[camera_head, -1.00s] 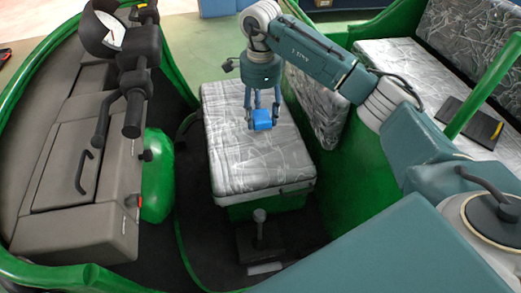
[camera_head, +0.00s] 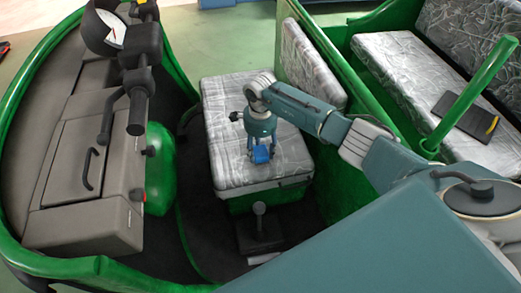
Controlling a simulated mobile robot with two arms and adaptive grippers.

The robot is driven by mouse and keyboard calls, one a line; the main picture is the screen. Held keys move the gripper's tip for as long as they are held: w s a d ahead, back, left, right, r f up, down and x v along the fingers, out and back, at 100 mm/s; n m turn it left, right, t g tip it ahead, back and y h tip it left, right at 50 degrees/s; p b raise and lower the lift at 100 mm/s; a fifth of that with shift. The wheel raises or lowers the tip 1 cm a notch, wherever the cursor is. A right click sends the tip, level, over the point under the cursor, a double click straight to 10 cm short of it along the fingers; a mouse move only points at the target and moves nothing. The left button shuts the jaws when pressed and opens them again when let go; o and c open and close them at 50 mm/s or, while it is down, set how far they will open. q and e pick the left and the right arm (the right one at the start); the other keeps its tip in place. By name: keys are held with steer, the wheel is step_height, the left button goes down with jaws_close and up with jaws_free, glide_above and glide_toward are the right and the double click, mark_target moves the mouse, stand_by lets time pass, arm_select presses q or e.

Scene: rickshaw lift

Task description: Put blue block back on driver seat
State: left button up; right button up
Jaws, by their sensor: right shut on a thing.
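The blue block (camera_head: 261,154) is at the driver seat (camera_head: 225,175), a grey patterned cushion on a green base in the middle of the picture. My right gripper (camera_head: 260,148) points down over the seat and is shut on the block, with its fingers on either side of it. The block is at or just above the cushion; I cannot tell whether it touches. My left gripper is not in view.
The dashboard with handlebar (camera_head: 137,110) stands on the left. A lever (camera_head: 259,225) rises from the floor in front of the seat. The seat backrest (camera_head: 313,65) and a green post (camera_head: 470,98) are behind and to the right. A dark pad (camera_head: 464,117) lies on the rear bench (camera_head: 410,75).

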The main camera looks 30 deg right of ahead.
steer(key=shift+f, duration=0.25)
steer(key=shift+f, duration=0.15)
steer(key=o, duration=1.2)
